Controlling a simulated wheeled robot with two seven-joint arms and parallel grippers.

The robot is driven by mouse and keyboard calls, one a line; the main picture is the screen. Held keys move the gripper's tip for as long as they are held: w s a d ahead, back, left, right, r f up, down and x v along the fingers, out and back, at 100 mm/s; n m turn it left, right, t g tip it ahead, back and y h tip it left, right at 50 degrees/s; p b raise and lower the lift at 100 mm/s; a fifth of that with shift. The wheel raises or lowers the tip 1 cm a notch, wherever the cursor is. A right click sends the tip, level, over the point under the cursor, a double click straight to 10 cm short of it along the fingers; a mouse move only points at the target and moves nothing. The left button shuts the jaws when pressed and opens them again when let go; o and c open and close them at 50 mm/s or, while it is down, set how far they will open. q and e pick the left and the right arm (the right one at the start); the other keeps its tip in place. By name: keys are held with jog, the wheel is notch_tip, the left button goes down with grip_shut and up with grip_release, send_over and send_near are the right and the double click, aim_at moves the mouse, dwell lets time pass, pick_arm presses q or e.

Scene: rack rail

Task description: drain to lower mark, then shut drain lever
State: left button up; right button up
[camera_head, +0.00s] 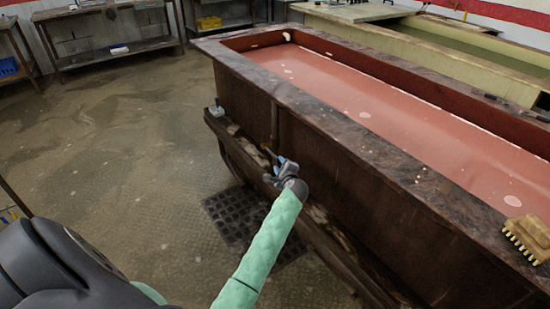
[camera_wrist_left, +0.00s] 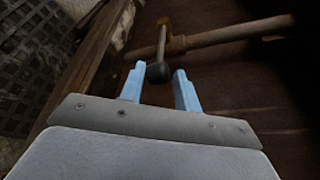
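The long brown tank (camera_head: 250,95) holds a reddish liquid (camera_head: 370,110) with pale patches of foam. The liquid surface lies below the rim; I cannot make out a level mark. My left gripper (camera_head: 279,162) is low beside the tank's near side wall. In the left wrist view, my left gripper (camera_wrist_left: 159,70) is open, its blue fingers apart. The drain lever's dark round knob (camera_wrist_left: 158,73) sits at the fingertips, between them; contact is not clear. Its shaft (camera_wrist_left: 162,43) runs up to a brass fitting on a pipe (camera_wrist_left: 230,35). My right gripper is not in view.
A wooden ledge (camera_head: 325,235) runs along the tank's foot, with a dark floor grate (camera_head: 235,215) beside it. A brush (camera_head: 528,238) lies on the near rim. Another tank (camera_head: 440,50) stands behind. The floor to the left is open, with benches (camera_head: 115,50) at the back.

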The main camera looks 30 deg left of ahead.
aim_at(275, 156)
pick_arm(q)
jog(key=shift+x, duration=3.85)
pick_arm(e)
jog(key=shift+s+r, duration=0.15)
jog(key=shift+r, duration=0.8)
pick_arm(q)
grip_shut()
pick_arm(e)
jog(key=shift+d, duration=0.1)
